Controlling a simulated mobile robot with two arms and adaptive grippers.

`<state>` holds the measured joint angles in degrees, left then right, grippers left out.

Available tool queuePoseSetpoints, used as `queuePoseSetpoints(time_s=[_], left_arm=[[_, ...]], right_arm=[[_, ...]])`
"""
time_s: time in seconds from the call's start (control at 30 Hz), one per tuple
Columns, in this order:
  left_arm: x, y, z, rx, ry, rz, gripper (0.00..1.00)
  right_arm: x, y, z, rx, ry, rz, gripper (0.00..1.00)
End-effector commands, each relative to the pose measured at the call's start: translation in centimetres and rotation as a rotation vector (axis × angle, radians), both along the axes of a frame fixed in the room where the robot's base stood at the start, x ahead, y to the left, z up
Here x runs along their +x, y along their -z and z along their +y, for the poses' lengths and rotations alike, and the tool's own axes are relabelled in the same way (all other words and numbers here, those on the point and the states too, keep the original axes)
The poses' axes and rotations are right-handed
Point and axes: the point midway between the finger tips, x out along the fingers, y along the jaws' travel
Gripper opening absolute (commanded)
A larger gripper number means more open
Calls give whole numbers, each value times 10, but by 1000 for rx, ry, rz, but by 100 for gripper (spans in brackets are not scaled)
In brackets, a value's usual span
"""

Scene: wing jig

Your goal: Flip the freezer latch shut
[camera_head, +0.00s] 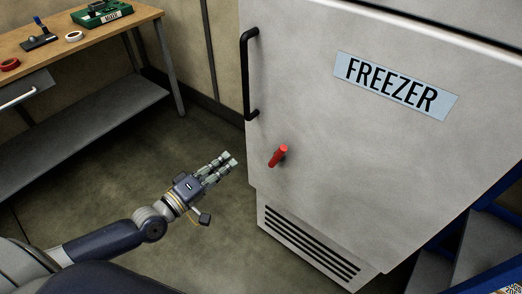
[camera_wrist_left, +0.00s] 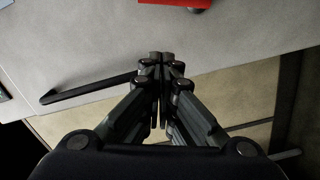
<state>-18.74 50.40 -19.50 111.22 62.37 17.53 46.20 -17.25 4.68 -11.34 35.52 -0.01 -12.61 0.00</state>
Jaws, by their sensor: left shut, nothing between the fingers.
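The freezer (camera_head: 340,150) is a large pale grey cabinet with a blue "FREEZER" label (camera_head: 397,85). A red latch handle (camera_head: 279,156) sticks out from the lower left of its door and looks tilted. Part of the red latch also shows at the top of the left wrist view (camera_wrist_left: 176,3). My left gripper (camera_head: 230,159) is to the left of the latch in the head view, apart from it. Its fingers are together and empty, as the left wrist view shows (camera_wrist_left: 161,58). My right gripper is not in view.
A black door handle (camera_head: 247,75) runs vertically above the latch at the door's left edge. A wooden workbench (camera_head: 90,45) with a green case (camera_head: 101,12) and tape rolls stands at upper left. Blue-framed steps (camera_head: 485,240) are at lower right. The floor before the freezer is clear.

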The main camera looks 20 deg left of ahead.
Motion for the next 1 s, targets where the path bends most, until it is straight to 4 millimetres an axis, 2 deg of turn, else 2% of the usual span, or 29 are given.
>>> queuePoseSetpoints(time_s=[0.27,0.8,1.0], left_arm=[[18,-1,-7,-1,-2,-3,0],[95,0,-39,1,-1,-3,0],[89,10,-65,-1,-1,2,0]], right_arm=[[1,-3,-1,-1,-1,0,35],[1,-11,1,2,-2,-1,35],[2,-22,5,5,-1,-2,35]])
